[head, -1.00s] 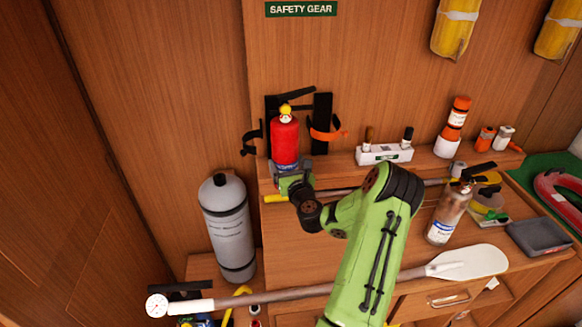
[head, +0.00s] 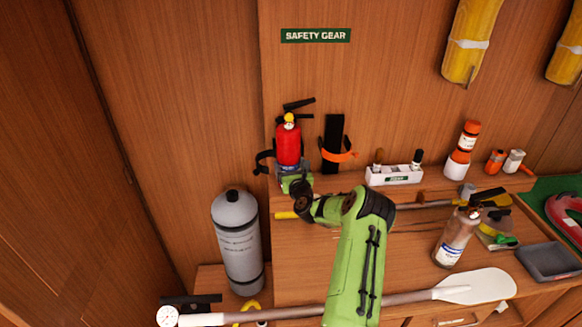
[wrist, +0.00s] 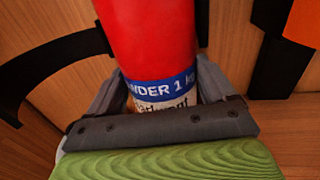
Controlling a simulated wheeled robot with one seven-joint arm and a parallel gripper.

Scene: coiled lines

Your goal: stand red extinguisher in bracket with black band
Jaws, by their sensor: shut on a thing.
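The red extinguisher (head: 288,146) is upright at the wall, with black handle and yellow-topped gauge. My gripper (head: 294,178) is shut around its lower part, at the blue-and-white label (wrist: 162,92) in the wrist view. The bracket with the black band (head: 264,161) is directly behind it; the open band curves out on the left. Its back plate is mostly hidden by the extinguisher. The black band also shows left in the wrist view (wrist: 62,50). Whether the extinguisher touches the bracket, and its base, cannot be seen.
A second bracket with an orange band (head: 340,154) is close on the right, empty. A white holder (head: 394,175) and orange-white canister (head: 462,150) stand farther right on the ledge. A grey cylinder (head: 238,240) stands lower left. A paddle (head: 470,289) lies across the front.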

